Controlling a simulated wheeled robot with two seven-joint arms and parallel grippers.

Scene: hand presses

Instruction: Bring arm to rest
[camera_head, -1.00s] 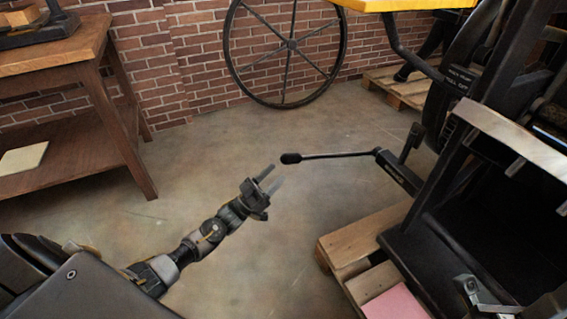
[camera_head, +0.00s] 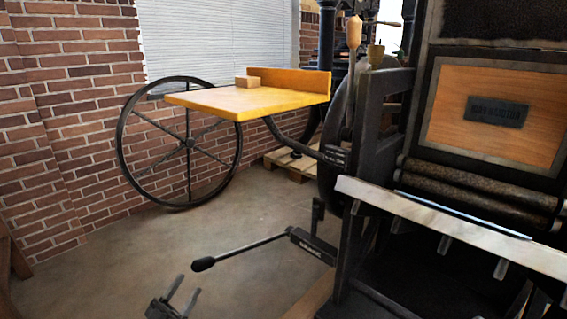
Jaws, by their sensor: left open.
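My left gripper (camera_head: 181,295) shows at the bottom edge of the head view, left of centre. Its two fingers point up and to the right, and they are open with nothing between them. The fingers are apart from the black lever (camera_head: 245,251) of the press, just below and left of its knobbed end. The rest of my left arm is out of the frame. My right gripper is not in view.
The large black press (camera_head: 350,255) with rollers (camera_head: 478,190) and a wooden panel (camera_head: 495,115) fills the right. A yellow board (camera_head: 235,101) juts out left of it, before a spoked wheel (camera_head: 190,143) and brick wall (camera_head: 75,120). Clear floor (camera_head: 120,255) lies left of the lever.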

